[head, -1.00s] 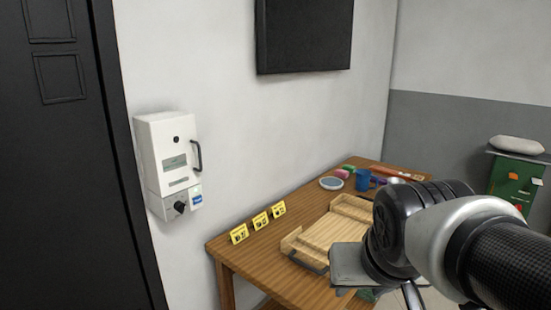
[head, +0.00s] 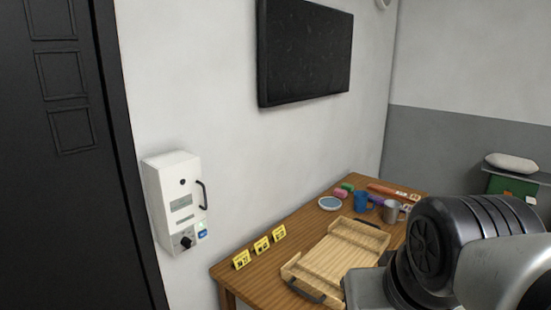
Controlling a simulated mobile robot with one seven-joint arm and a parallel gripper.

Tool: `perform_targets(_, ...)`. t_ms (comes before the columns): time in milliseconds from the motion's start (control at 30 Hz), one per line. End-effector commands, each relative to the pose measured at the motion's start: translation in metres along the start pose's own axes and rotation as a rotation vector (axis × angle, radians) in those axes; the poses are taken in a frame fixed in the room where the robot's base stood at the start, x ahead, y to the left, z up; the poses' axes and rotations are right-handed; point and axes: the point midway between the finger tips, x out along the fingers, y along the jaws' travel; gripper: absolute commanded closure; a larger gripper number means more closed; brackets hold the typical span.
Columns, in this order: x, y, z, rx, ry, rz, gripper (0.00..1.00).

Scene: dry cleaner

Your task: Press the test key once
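A white wall box (head: 164,193) with a dark handle hangs on the wall at the left of the head view. On its lower part are a black knob (head: 187,241), a small blue patch (head: 202,233) and a pale greenish patch just above the blue one. Which of these is the test key is too small to tell. My arm comes in at the lower right, well apart from the box. The fingers of my gripper do not show.
A wooden table (head: 240,284) holds a wooden tray (head: 327,262), yellow number markers (head: 261,245), a blue mug (head: 361,201), a grey mug (head: 391,211) and a round dish (head: 330,203). A dark door (head: 75,200) stands at the left. A black panel (head: 303,52) hangs above.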

Motion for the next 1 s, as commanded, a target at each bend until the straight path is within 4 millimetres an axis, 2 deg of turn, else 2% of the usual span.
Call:
perform_targets(100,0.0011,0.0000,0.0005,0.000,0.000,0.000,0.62)
perform_targets(333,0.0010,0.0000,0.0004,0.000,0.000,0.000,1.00)
perform_targets(1000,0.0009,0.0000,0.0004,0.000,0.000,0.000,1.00)
